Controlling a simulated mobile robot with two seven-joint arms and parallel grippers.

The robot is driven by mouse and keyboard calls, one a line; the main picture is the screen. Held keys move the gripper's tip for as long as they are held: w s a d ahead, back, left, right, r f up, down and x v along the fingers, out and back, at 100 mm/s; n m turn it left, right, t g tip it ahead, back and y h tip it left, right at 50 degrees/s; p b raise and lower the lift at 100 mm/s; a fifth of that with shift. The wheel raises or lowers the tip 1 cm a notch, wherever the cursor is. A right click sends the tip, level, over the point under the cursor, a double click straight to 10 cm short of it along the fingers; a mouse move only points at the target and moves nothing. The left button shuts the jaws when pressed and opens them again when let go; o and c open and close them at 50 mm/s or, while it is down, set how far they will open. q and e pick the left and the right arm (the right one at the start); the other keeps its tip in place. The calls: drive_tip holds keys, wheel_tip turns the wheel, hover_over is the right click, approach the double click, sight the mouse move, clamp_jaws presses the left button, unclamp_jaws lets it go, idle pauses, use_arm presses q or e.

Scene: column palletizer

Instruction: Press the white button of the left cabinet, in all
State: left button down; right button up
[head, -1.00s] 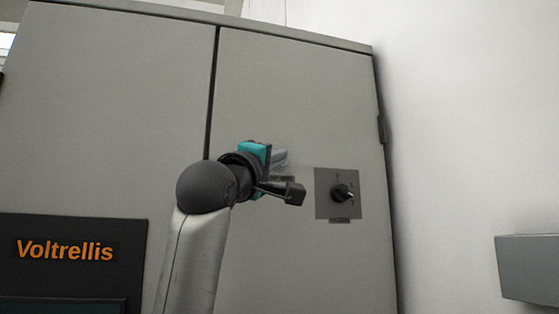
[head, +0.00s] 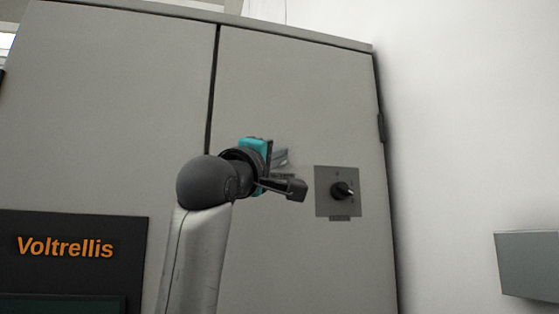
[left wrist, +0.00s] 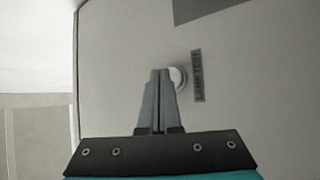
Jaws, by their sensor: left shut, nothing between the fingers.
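The grey cabinet (head: 300,100) fills most of the head view. My left gripper (head: 282,157) is in front of its right door, with its fingers pointing at the door. In the left wrist view the left gripper (left wrist: 160,73) is shut and empty. The round white button (left wrist: 180,77) shows just right of the fingertips, partly covered by them. I cannot tell whether the fingertips touch it. The button is hidden behind my gripper in the head view. My right gripper is not in view.
A small label (left wrist: 198,75) is right of the button. A black rotary knob (head: 342,190) on a dark plate is right of my gripper. A dark Voltrellis panel (head: 70,277) is at lower left, and a grey box (head: 528,264) is on the white wall at right.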

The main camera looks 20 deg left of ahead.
use_arm(q)
drive_tip(key=shift+s+d, duration=0.15)
drive_tip(key=shift+s, duration=0.1)
drive_tip(key=s+d+b, duration=0.1)
drive_tip(key=s, duration=0.1)
drive_tip(key=s+d+b, duration=0.1)
drive_tip(key=s, duration=0.1)
drive_tip(key=shift+d, duration=0.4)
idle(0.9)
